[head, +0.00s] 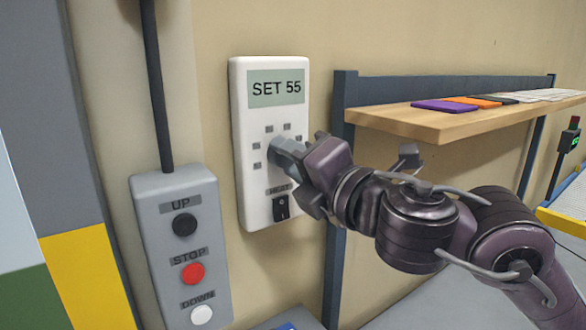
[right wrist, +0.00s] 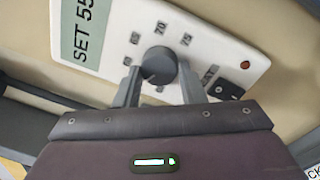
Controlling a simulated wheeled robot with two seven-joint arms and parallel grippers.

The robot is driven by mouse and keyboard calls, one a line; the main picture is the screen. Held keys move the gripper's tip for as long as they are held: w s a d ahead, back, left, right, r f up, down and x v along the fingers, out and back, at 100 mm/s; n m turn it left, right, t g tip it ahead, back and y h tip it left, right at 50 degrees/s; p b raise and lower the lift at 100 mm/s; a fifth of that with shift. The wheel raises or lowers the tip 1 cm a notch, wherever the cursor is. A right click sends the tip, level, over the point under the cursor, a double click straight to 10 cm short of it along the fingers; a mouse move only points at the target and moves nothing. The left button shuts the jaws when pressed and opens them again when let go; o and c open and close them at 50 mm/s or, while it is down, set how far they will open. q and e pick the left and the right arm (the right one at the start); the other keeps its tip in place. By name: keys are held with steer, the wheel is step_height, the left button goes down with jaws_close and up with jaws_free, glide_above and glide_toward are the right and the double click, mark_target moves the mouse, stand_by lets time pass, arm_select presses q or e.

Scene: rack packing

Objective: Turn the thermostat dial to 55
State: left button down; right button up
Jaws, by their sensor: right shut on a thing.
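The white thermostat (head: 242,120) is fixed upright on the beige wall. Its display (head: 276,88) reads "SET 55". The round grey dial (right wrist: 159,64) sits below the display, ringed by small number labels; 70 and 75 show in the right wrist view. My right gripper (right wrist: 160,80) is shut on the dial, one finger on each side of it. In the head view, my right gripper (head: 290,158) covers much of the dial and some of the labels. Any pointer mark on the dial is not clear. My left gripper is not in view.
A heat switch (head: 281,208) sits low on the thermostat, close under my right gripper. A grey control box (head: 170,250) with UP, STOP and DOWN buttons hangs to the left. A wooden shelf (head: 440,124) with flat coloured items juts out on the right.

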steer(key=shift+n, duration=0.6)
steer(key=o, duration=1)
steer(key=shift+w, duration=0.1)
steer(key=b+v, duration=0.1)
steer(key=v, duration=0.7)
